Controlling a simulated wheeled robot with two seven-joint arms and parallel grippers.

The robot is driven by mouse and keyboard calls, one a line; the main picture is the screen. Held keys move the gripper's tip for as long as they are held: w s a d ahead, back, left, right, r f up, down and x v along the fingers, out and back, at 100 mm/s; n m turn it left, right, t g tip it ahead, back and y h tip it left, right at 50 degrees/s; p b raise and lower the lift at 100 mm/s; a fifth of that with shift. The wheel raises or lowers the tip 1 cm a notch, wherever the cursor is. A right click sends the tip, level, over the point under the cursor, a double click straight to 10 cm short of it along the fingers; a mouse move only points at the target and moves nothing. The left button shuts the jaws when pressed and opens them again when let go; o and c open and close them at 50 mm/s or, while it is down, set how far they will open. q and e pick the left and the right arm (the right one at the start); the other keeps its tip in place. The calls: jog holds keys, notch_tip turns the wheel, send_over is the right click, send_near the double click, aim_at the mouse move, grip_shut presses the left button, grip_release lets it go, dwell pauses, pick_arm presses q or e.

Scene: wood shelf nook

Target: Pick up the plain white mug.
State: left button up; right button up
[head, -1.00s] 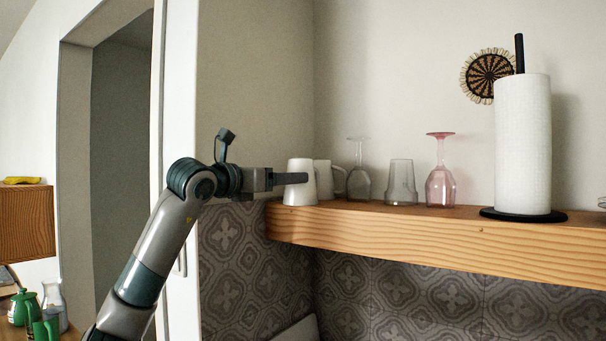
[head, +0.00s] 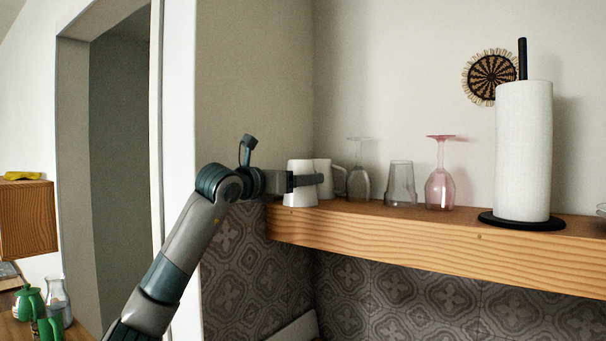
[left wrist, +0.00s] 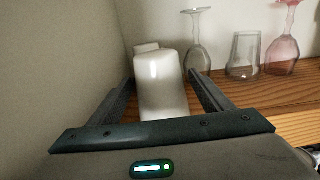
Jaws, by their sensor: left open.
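The plain white mug (head: 301,190) stands upside down or upright, I cannot tell which, at the left end of the wooden shelf (head: 400,231). My left gripper (head: 308,181) reaches in from the left at mug height, and one finger crosses in front of the mug. In the left wrist view the mug (left wrist: 163,85) sits between the two open fingers of my left gripper (left wrist: 163,90). Whether the fingers touch it is not clear. A second white mug (head: 324,177) with a handle stands right behind it, partly hidden. My right gripper is not in view.
To the right on the shelf stand a clear upturned wine glass (head: 359,183), a tumbler (head: 400,185), a pink upturned glass (head: 440,189) and a paper towel roll (head: 523,150). A wall closes off the left and back. The shelf's front strip is clear.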

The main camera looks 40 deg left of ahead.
pick_arm(q)
jog(key=shift+w+a, duration=0.1)
jog(key=shift+w, duration=0.2)
jog(key=shift+c, duration=0.6)
jog(key=c, duration=1.3)
jog(key=shift+r, duration=0.25)
jog(key=shift+r+b, duration=0.35)
jog(key=shift+r, duration=0.8)
jog(key=shift+s+d+r+b, duration=0.1)
jog(key=shift+d+r+b, duration=0.1)
jog(key=shift+r, duration=0.25)
jog(key=shift+d+r+b, duration=0.15)
jog(key=shift+d+r, duration=0.05)
jog(key=shift+r, duration=0.25)
jog(key=s+d+r+b, duration=0.2)
jog(key=d+r, duration=0.4)
jog(key=d, duration=0.4)
jog(key=shift+s+d+r+b, duration=0.15)
jog(key=shift+d+r+b, duration=0.1)
jog(key=shift+d+b, duration=0.15)
jog(key=shift+a+f, duration=0.1)
jog(key=shift+f, duration=0.05)
